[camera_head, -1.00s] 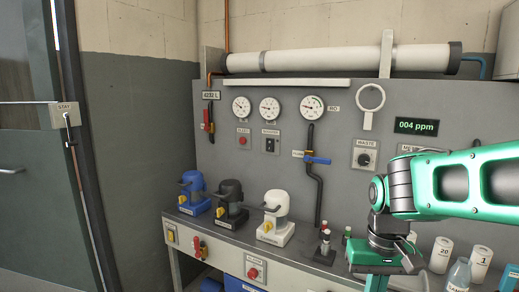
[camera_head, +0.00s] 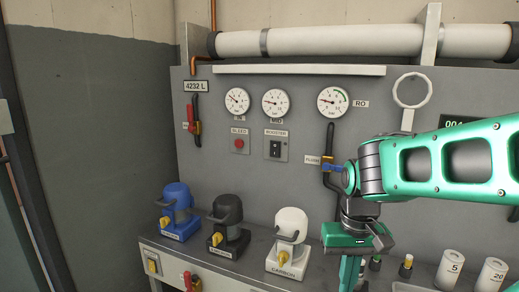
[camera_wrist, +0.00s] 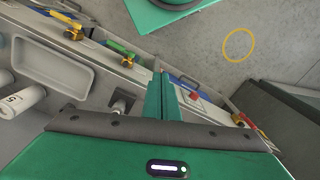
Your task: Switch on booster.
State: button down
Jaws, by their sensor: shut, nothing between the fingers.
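The booster switch (camera_head: 275,149) is a small black rocker on a light plate labelled BOOSTER, on the grey wall panel (camera_head: 225,175) below the middle gauge. Whether it is on or off is too small to tell. My gripper (camera_head: 350,278) hangs low at the right of the head view, pointing down, to the right of and below the switch and apart from it. Its fingers also show shut and empty in the wrist view (camera_wrist: 163,95). The switch does not show in the wrist view.
A red bleed button (camera_head: 239,144) sits left of the switch, and a blue-handled valve (camera_head: 333,168) to its right. Blue (camera_head: 177,205), black (camera_head: 228,222) and white (camera_head: 290,232) canisters stand on the bench below. The panel face around the switch is clear.

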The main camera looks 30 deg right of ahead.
jog(key=shift+w+d, duration=0.3)
jog(key=shift+w, duration=0.15)
jog(key=w+d+r+n+t, duration=0.1)
jog(key=w+r+n, duration=0.3)
jog(key=w+r, duration=0.4)
jog(key=w+d+r+n+t+h, duration=0.1)
jog(key=w+r, duration=0.7)
jog(key=w, duration=0.8)
jog(key=w+d+r+n+t, duration=0.3)
jog(key=w+r+n+t, duration=0.2)
jog(key=w, duration=0.8)
notch_tip(320, 180, up, 4)
jog(key=n, duration=0.2)
jog(key=shift+d+n+h, duration=0.15)
jog(key=shift+n+h, duration=0.15)
jog(key=shift+n, duration=0.1)
